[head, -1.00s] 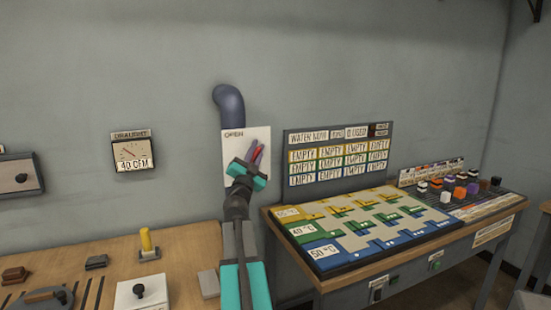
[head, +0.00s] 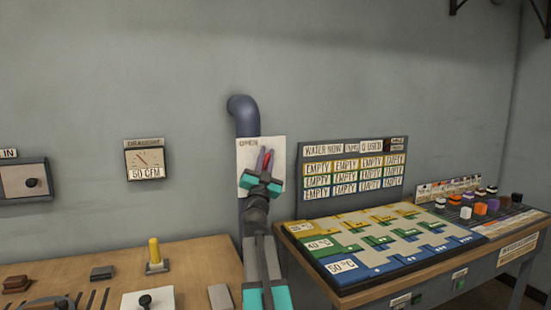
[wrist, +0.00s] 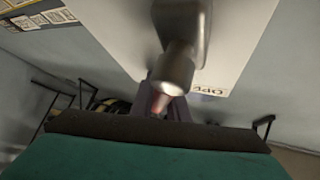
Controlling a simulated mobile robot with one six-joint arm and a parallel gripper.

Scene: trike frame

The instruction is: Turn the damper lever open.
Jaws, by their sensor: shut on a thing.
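The damper lever (head: 262,161) is red and sits on a white plate (head: 247,150) on the wall, with OPEN lettered at the plate's upper left. It leans slightly right of upright. My gripper (head: 265,157) is in front of the plate, shut on the lever, and its fingers hide most of it. In the wrist view a reddish bit of the lever (wrist: 160,103) shows between the fingers, behind a grey metal cylinder. The draught gauge (head: 145,160) on the wall at left reads 50 CFM.
A blue-grey pipe (head: 245,115) rises behind the plate. A wooden bench (head: 195,259) with a yellow-handled lever (head: 154,250) is at lower left. A sloping coloured board (head: 390,240) and a WATER NOW panel (head: 350,150) stand at right.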

